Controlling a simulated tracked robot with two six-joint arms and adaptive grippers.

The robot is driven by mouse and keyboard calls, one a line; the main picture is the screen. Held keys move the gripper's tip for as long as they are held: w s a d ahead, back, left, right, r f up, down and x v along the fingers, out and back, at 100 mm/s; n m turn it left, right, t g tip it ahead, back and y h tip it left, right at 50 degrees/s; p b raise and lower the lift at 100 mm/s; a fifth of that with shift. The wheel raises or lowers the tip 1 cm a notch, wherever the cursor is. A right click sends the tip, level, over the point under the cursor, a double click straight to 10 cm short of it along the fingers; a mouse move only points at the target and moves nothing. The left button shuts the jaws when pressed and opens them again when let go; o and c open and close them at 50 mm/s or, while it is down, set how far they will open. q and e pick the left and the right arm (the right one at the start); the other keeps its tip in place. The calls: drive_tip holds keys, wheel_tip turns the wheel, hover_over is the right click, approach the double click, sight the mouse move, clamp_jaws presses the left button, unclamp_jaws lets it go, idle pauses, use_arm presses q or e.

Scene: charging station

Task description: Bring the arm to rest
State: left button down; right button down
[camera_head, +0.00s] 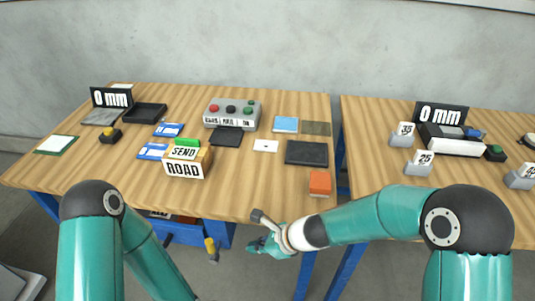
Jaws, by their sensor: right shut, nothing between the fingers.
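My right arm (375,218) comes in from the right, teal with black joints, and reaches left across the front edge of the wooden table. My right gripper (252,247) is at its end, just in front of and below that edge, shut and empty. It is apart from the objects on the tabletop. My left arm (95,235) stands at the lower left and bends down toward the bottom edge. The left gripper is not in the picture.
The left table (240,193) carries a SEND/ROAD box (186,162), a button panel (232,112), an orange block (320,183) and dark trays. A second table (375,170) stands at the right, past a narrow gap. A yellow-handled tool (211,249) shows below the front edge.

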drive_tip(key=s+d+f+n+h+p, duration=0.1)
drive_tip(key=s+d+f+n+h, duration=0.1)
drive_tip(key=s+d+f+n, duration=0.5)
drive_tip(key=s+d+f+n+g+h, duration=0.1)
drive_tip(key=s+d+f+n+h, duration=0.1)
drive_tip(key=s+d+f+n, duration=0.5)
drive_tip(key=shift+s+d+f+n+g+p, duration=0.2)
drive_tip(key=shift+s+d+n+g+p, duration=0.15)
drive_tip(key=shift+s+d+n, duration=1.65)
drive_tip(key=shift+w+d+n, duration=0.3)
drive_tip(key=shift+w+d, duration=0.2)
drive_tip(key=shift+d, duration=0.1)
